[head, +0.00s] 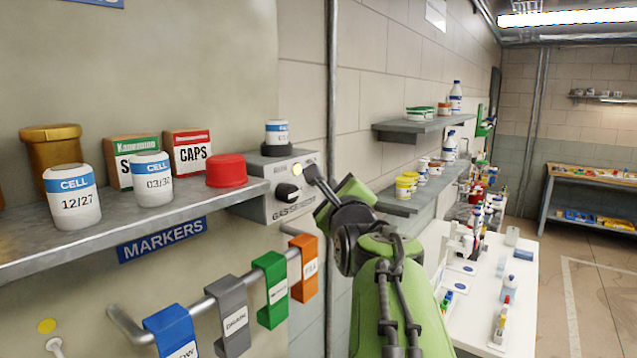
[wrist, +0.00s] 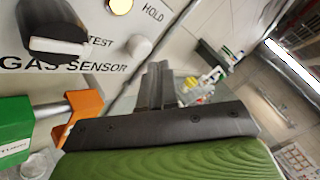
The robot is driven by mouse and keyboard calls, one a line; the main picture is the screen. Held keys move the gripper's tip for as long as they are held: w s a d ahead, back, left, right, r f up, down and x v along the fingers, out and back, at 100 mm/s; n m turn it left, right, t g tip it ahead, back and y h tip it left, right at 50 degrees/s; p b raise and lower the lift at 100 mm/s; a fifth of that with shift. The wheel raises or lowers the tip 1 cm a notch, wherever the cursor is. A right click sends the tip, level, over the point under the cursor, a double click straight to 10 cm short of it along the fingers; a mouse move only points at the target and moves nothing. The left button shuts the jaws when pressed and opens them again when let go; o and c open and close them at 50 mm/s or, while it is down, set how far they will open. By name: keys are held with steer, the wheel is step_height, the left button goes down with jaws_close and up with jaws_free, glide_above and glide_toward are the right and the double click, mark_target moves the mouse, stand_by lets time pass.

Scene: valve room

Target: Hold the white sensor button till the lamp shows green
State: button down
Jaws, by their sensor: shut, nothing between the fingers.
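The grey gas sensor box (head: 264,206) is on the wall at the right end of the shelf. It carries a black knob (head: 288,193), marked TEST in the wrist view (wrist: 55,35). Its round lamp (wrist: 121,5) looks pale yellow; it also shows in the head view (head: 297,170). The white button (wrist: 138,47) is below the word HOLD; my gripper seems to hide it in the head view. My gripper (wrist: 156,68) is shut and empty, its tips close to the button, just lower right of it in the wrist view. I cannot tell whether they touch.
A white pot (head: 277,132) stands on the box. The shelf (head: 110,228) at left holds CELL jars, boxes and a red cap. Below, a rail carries coloured tags, the orange one (head: 304,268) nearest my arm. A cluttered white table (head: 520,268) is at right.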

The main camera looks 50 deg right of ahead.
steer(key=shift+w, duration=0.45)
steer(key=shift+w+a, duration=0.1)
steer(key=shift+w, duration=0.35)
stand_by(0.5)
steer(key=shift+s, duration=0.1)
stand_by(1.3)
steer(key=shift+s+b, duration=0.4)
steer(key=shift+s, duration=0.4)
steer(key=s, duration=0.3)
steer(key=s+b, duration=0.1)
steer(key=s, duration=0.1)
steer(key=shift+d, duration=0.3)
